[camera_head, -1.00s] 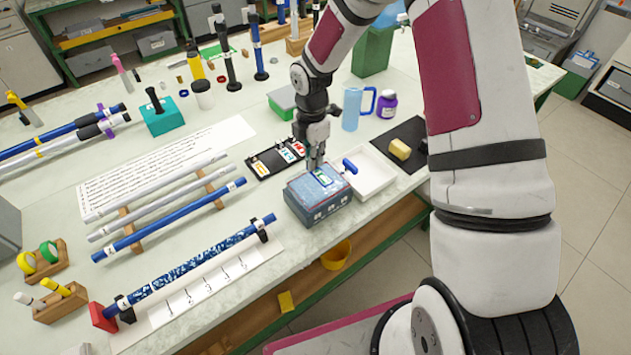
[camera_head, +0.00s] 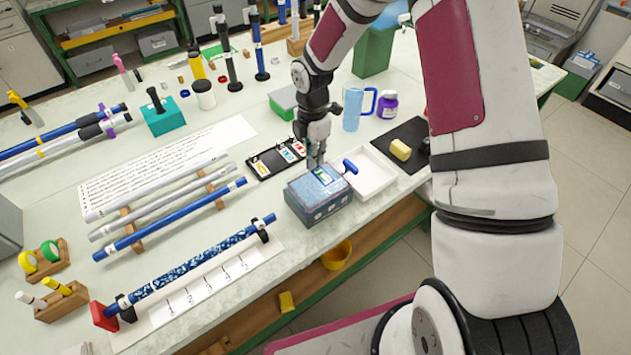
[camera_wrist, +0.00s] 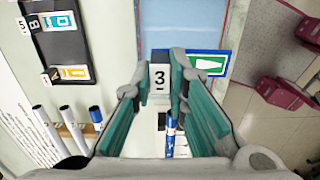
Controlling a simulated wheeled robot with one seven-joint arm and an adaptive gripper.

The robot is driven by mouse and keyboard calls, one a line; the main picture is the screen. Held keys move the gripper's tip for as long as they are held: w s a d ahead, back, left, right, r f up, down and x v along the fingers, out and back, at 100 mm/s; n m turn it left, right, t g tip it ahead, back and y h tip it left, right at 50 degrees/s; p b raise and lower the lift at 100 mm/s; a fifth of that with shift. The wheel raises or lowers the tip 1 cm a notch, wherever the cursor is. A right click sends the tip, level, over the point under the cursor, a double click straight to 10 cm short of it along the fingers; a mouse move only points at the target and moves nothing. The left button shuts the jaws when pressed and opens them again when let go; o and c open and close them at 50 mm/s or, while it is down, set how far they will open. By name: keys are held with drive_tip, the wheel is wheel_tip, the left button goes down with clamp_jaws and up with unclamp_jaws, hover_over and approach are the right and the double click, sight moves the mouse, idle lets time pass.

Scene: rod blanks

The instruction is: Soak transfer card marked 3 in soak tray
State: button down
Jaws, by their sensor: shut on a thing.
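My gripper (camera_wrist: 160,85) is shut on the card marked 3 (camera_wrist: 159,77), gripping its white tab. The card's green and blue part (camera_wrist: 208,63) shows beside the fingers. In the head view my gripper (camera_head: 316,163) is at the back edge of a blue box (camera_head: 318,207) with a lighter blue top. The green and blue card (camera_head: 325,176) appears over that top; I cannot tell whether it touches. A shallow white tray (camera_head: 376,181) stands right of the box, with a blue-handled tool (camera_head: 350,166) at its left side. Which one is the soak tray is unclear.
A black card holder (camera_head: 262,168) with other cards lies behind and left of the box. Rods lie at left. The table's front edge is close to the box.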

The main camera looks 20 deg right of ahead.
drive_tip(key=shift+r, duration=0.1)
drive_tip(key=shift+r+p, duration=0.4)
drive_tip(key=shift+r, duration=1.5)
